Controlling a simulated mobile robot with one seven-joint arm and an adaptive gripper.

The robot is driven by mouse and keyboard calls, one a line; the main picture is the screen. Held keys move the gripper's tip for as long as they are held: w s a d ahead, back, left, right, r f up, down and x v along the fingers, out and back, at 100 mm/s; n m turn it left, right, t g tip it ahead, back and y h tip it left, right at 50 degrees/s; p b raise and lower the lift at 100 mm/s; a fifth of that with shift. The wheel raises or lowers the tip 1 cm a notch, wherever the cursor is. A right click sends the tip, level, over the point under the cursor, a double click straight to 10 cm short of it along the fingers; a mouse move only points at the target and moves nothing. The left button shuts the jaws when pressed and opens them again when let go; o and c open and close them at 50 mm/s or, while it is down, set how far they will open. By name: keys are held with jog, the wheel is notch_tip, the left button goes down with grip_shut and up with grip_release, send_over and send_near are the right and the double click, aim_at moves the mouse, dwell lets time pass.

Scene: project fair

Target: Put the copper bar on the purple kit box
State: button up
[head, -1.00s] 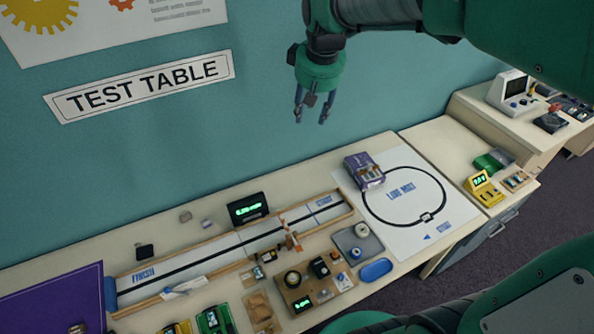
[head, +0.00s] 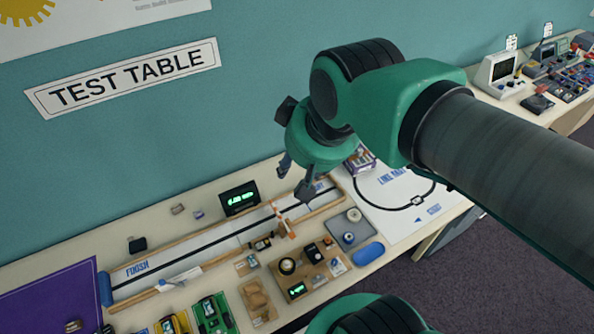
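The purple kit box (head: 362,160) lies at the back of the white line-maze sheet, partly hidden behind my arm. I cannot make out a copper bar for certain; the small pieces on the table are too small to tell apart. My gripper (head: 295,179) hangs above the back of the table, left of the purple kit box in the picture. Its fingers are apart, and I see nothing between them.
A long wooden-edged track (head: 220,246) runs along the table, with a black display (head: 240,198) behind it. In front are a grey tray (head: 338,237), a blue oval dish (head: 368,254), a wooden board (head: 318,277) and toy cars (head: 212,314). The line-maze sheet (head: 385,213) has bare space.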

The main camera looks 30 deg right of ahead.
jog(key=shift+s+a+f, duration=0.25)
jog(key=shift+s+f, duration=0.05)
jog(key=shift+s, duration=0.4)
jog(key=shift+s+a+f, duration=0.2)
jog(key=shift+s+f, duration=0.05)
jog(key=shift+s, duration=0.4)
notch_tip(320, 180, down, 9)
jog(key=b, duration=0.9)
